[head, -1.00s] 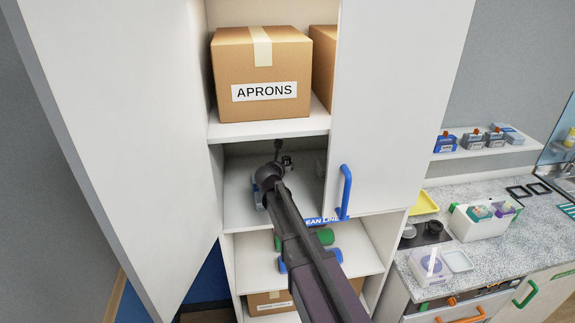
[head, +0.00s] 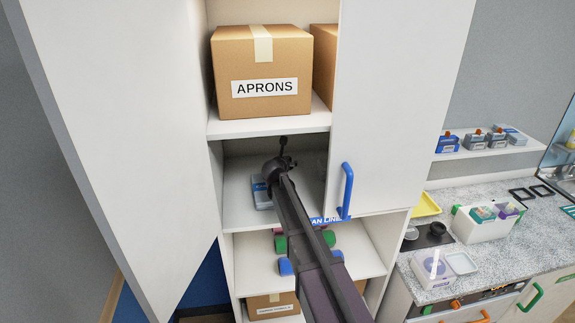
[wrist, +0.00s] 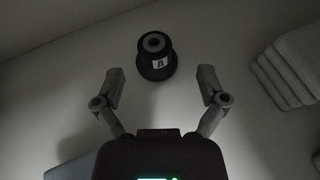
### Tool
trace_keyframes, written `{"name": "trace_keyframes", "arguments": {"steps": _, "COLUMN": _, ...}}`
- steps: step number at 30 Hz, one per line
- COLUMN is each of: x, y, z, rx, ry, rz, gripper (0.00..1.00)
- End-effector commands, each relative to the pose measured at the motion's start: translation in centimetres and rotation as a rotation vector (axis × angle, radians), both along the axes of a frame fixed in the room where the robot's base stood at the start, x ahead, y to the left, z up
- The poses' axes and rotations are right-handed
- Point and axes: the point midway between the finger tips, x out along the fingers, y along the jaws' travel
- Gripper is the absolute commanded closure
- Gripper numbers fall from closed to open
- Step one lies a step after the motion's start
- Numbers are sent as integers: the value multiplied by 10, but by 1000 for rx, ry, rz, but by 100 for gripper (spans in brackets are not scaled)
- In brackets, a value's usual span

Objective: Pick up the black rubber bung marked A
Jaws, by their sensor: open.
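The black rubber bung (wrist: 154,66) stands upright on a pale shelf surface in the wrist view. It has a white label with an A on its side and a grey ring on top. My gripper (wrist: 160,76) is open and empty, with one finger to the left and one to the right of the bung. The bung lies about level with the fingertips or just beyond them in the picture; I see no contact. In the head view my arm reaches into the middle cupboard compartment (head: 240,214), and I cannot make out the bung there.
A white ribbed stack (wrist: 290,65) stands right of the bung. A blue and grey pack (head: 261,192) lies on the shelf left of my wrist. The shelf above holds an APRONS box (head: 262,100). Cupboard doors flank the opening, the right one with a blue handle (head: 345,190).

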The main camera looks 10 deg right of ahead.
Motion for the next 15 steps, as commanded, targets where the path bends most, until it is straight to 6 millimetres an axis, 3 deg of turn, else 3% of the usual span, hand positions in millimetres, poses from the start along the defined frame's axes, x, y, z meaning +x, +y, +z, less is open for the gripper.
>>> {"name": "trace_keyframes", "arguments": {"steps": 15, "x": 44, "y": -12, "z": -17, "rx": 1, "ry": 1, "rz": -2, "gripper": 8}}
